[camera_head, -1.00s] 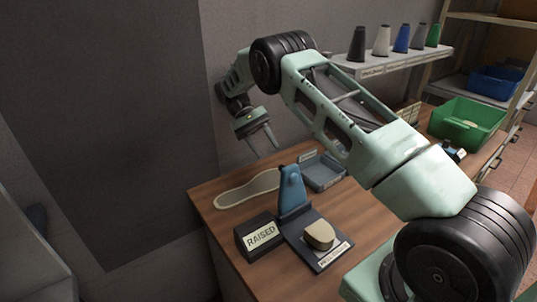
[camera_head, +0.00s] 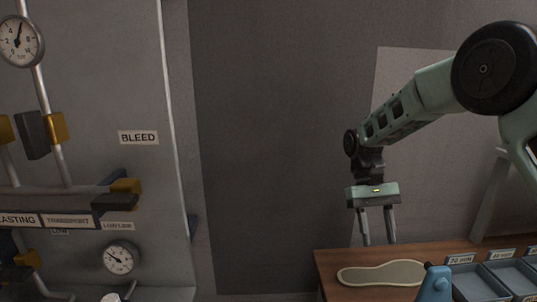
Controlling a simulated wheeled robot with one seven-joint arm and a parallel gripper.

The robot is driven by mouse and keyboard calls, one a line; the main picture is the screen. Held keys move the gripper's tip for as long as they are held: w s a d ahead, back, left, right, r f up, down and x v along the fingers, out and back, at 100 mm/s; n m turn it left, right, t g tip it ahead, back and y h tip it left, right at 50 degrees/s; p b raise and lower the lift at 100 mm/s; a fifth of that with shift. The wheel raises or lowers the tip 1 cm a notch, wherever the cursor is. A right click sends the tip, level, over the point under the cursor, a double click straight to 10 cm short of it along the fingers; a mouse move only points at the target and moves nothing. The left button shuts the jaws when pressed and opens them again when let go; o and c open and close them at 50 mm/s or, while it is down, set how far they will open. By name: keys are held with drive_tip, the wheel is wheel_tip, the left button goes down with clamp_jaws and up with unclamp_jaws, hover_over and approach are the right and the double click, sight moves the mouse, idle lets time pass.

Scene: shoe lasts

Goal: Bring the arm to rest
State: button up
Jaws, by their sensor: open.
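My gripper (camera_head: 379,242) hangs from my arm on the right of the view. Its two fingers point down and stand apart, with nothing between them. It is above and behind the left end of the wooden workbench (camera_head: 328,262), in front of the wall. A pale insole shape (camera_head: 382,273) lies on the bench below and in front of the fingers. The fingers look clear of it.
A blue upright piece (camera_head: 434,283) and grey-blue trays (camera_head: 477,286) stand on the bench at lower right. A grey panel (camera_head: 100,90) with gauges, pipes, valves and a BLEED label (camera_head: 138,138) fills the left. Open space lies between panel and bench.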

drive_tip(key=s+a+r+n+t, duration=0.1)
drive_tip(key=s+a+n+t, duration=0.2)
drive_tip(key=s, duration=1)
drive_tip(key=s+a+r+n+t+y, duration=0.1)
drive_tip(key=s+a+n+t, duration=0.3)
drive_tip(key=s, duration=1)
drive_tip(key=a, duration=0.3)
drive_tip(key=shift+s+a+r+n, duration=0.2)
drive_tip(key=shift+s+r+n, duration=0.1)
drive_tip(key=shift+r, duration=0.05)
drive_tip(key=shift+d, duration=0.1)
